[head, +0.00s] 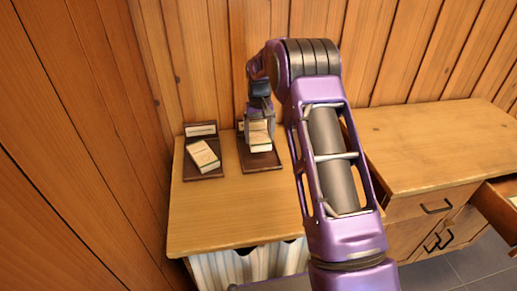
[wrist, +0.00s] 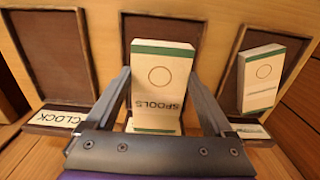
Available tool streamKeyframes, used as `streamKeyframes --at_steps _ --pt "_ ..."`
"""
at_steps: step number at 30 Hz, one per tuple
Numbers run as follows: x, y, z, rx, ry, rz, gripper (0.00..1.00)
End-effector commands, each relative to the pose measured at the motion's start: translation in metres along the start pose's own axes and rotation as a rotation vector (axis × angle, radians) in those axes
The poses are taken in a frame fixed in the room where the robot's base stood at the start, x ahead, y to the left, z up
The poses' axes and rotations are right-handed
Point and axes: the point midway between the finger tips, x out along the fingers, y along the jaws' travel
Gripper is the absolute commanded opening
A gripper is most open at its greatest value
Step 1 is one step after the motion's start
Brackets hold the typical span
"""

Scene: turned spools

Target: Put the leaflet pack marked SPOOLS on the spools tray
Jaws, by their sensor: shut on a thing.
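The leaflet pack marked SPOOLS (wrist: 165,85) is white with a green band and a circle. My gripper (wrist: 159,75) is shut on it, one finger along each side. The pack is over the middle brown tray (wrist: 133,28); I cannot tell whether it rests on it or hangs just above. That tray's label is hidden behind my gripper. In the head view, my gripper (head: 258,116) points down at the pack (head: 259,133), over the brown tray (head: 274,160).
Another similar pack (wrist: 262,78) lies on the neighbouring tray (wrist: 233,60), its print too small to read; it also shows in the head view (head: 203,155). A tray labelled CLOCK (wrist: 50,45) is empty. The front of the wooden table (head: 225,220) is clear. A drawer (head: 497,205) stands open at right.

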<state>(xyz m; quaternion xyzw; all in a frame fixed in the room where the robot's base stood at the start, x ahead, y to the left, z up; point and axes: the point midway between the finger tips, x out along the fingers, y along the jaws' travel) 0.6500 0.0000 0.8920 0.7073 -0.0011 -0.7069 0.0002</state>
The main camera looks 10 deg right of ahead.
Motion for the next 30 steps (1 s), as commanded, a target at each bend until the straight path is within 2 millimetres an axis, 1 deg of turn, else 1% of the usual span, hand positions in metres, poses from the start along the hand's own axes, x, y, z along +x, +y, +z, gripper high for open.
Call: streamKeyframes --at_steps 1,3,8,12,15,22,26,27,28,30 --pt "0.009 0.000 0.001 0.000 -0.002 0.000 0.22" --pt "0.018 0.000 0.000 0.000 0.000 0.000 0.22" --pt "0.029 0.000 0.000 0.000 0.000 0.000 0.22" --pt "0.048 0.000 0.001 0.000 -0.003 0.000 0.22" --pt "0.059 0.000 0.000 0.000 0.000 0.000 0.22" --pt "0.060 0.000 0.000 0.000 0.001 0.000 0.22" --pt "0.065 0.000 0.000 0.000 0.001 0.000 0.22" --pt "0.063 0.000 0.000 0.000 0.001 0.000 0.94" --pt "0.063 0.000 0.000 0.000 0.000 0.000 0.99" --pt "0.063 0.000 0.000 0.000 0.000 0.000 1.00"
